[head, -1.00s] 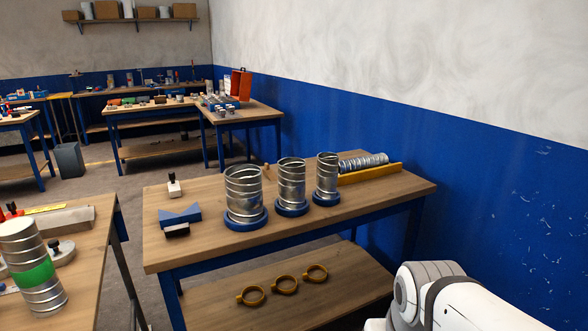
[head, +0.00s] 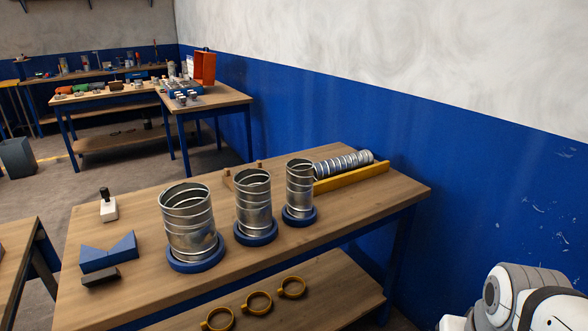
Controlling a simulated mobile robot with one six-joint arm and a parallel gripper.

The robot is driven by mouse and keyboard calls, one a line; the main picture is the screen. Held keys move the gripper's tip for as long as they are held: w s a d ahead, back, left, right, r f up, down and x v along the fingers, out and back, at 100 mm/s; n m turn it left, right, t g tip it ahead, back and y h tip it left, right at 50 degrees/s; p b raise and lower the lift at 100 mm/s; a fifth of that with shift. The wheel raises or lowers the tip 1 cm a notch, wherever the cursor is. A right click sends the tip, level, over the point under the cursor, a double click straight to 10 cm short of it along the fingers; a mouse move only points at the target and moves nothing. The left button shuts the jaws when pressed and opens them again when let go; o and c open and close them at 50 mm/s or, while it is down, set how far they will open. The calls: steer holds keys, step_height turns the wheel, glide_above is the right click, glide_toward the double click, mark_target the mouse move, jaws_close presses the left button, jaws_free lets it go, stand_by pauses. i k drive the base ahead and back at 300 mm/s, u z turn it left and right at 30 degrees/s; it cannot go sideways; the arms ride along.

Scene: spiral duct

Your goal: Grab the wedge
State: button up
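No piece is plainly marked as the wedge. A blue block with a V-shaped notch (head: 108,253) stands at the left end of the near table. A small dark block (head: 100,277) lies just in front of it, and its exact shape is hard to tell. A white block with a black knob (head: 108,210) stands behind the blue one. My gripper is out of view; only a white and grey part of my arm shows at the lower right.
Three spiral duct pieces (head: 188,225) stand in blue ring bases on the near table (head: 345,225). A ribbed duct lies along a yellow rail (head: 350,178) at the back. Yellow ring clamps (head: 257,302) lie on the lower shelf. Another table's corner (head: 15,245) is at left.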

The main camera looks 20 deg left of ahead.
mark_target(227, 178)
steer(key=u, duration=0.35)
steer(key=i, duration=0.8)
steer(key=u, duration=0.5)
